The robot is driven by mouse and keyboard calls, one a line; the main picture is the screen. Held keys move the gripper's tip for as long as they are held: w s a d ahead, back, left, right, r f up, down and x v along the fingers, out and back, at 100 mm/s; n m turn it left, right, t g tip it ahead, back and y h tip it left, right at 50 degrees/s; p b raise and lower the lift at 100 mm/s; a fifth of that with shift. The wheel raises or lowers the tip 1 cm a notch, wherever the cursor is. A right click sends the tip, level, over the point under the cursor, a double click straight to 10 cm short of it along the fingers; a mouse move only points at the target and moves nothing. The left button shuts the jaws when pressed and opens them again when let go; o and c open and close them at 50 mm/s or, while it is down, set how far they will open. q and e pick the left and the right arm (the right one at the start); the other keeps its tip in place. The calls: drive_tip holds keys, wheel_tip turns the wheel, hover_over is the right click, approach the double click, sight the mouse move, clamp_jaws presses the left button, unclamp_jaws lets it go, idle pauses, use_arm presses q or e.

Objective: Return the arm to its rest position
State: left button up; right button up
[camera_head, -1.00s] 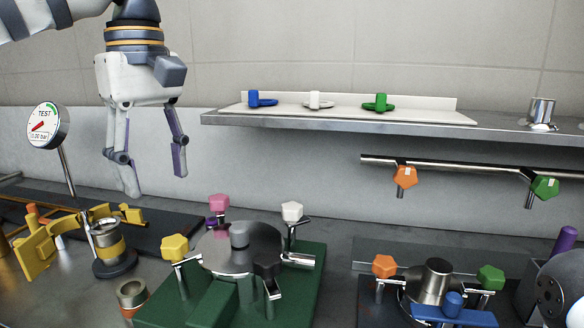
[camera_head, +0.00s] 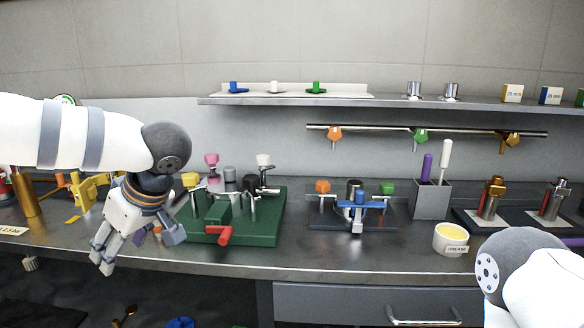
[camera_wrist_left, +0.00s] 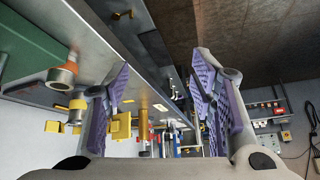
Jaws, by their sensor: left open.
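My left gripper (camera_head: 137,248) hangs in front of the bench's front edge at the left in the head view, left of the green fixture base. It points downward. In the left wrist view its two purple-padded fingers (camera_wrist_left: 164,100) stand wide apart with nothing between them. My left arm comes in from the left edge across the view. A rounded grey and white part of my right arm (camera_head: 530,280) shows at the bottom right; its gripper is out of view.
The green base (camera_head: 262,232) with coloured knobs and a red handle stands right of my left gripper. A dark fixture (camera_head: 325,222) with a blue bar, a grey holder (camera_head: 432,200) and a cup (camera_head: 451,240) follow to the right. A shelf (camera_head: 390,100) runs behind. Below the bench is a drawer (camera_head: 360,302).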

use_arm(q)
wheel_tip(320, 180, down, 16)
drive_tip(key=d+m+t, duration=0.1)
drive_tip(key=m+t, duration=0.3)
drive_tip(key=m, duration=0.1)
drive_tip(key=s+d+f+m+h, duration=0.3)
drive_tip(key=s+d+f+m, duration=0.15)
drive_tip(key=s+f, duration=0.7)
drive_tip(key=s+f+m+g+h, duration=0.1)
drive_tip(key=s+f+g, duration=0.1)
drive_tip(key=s, duration=1.1)
drive_tip(key=s+f+m+g+h, duration=0.2)
drive_tip(key=s+g, duration=0.3)
drive_tip(key=s, duration=0.8)
drive_tip(key=shift+s+d+f+h, duration=0.2)
drive_tip(key=shift+f+h, duration=0.1)
drive_tip(key=shift+f, duration=0.4)
drive_tip(key=shift+w+m, duration=0.1)
drive_tip(key=shift+m, duration=0.15)
